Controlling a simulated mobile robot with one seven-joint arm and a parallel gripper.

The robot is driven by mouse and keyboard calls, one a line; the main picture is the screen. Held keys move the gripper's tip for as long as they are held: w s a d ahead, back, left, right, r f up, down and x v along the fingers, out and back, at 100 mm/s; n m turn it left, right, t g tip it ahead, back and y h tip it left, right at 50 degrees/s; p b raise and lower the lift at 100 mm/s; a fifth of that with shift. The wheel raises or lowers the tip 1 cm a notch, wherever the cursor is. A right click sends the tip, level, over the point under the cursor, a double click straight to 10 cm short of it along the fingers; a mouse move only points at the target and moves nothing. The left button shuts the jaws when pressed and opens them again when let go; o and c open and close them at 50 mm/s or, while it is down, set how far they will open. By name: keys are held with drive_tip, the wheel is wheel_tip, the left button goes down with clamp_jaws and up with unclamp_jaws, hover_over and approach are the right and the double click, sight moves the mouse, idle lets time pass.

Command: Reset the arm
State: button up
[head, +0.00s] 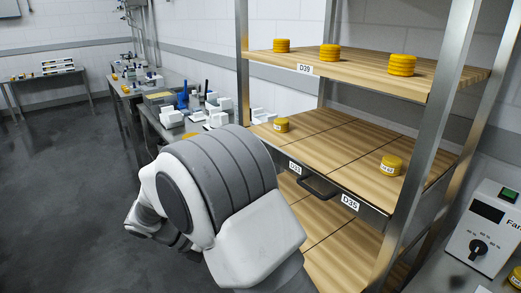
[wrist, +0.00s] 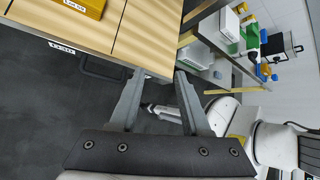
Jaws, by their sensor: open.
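My arm (head: 215,205) is folded across the lower middle of the head view, in front of the shelf rack. The gripper end is not clearly visible there, hidden behind or below the arm. In the wrist view my gripper (wrist: 162,72) shows two grey fingers standing apart with nothing between them. The gripper is open and empty. The fingertips show near the edge of a wooden shelf (wrist: 150,38), with dark floor beyond; the exact gap cannot be told.
A handled drawer (head: 318,187) sits under the middle shelf. A control box (head: 487,230) stands at right. A cluttered bench is behind the arm. Floor (head: 60,180) at left is clear.

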drive_tip(key=s+d+r+m+g+y+p, duration=0.1)
drive_tip(key=s+d+r+m+y+p, duration=0.35)
drive_tip(key=d+r+m, duration=1)
drive_tip(key=s+d+r+m+t+y+p, duration=0.2)
drive_tip(key=s+d+r+m+t+y, duration=0.2)
drive_tip(key=s+r+m, duration=0.6)
drive_tip(key=s+d+m+y, duration=0.1)
drive_tip(key=s+m, duration=0.1)
drive_tip(key=m, duration=0.2)
drive_tip(key=shift+s+d+r+t+p, duration=0.15)
drive_tip(key=shift+s+d+t+p, duration=0.15)
drive_tip(key=shift+d+p, duration=0.1)
drive_tip(key=shift+d, duration=0.1)
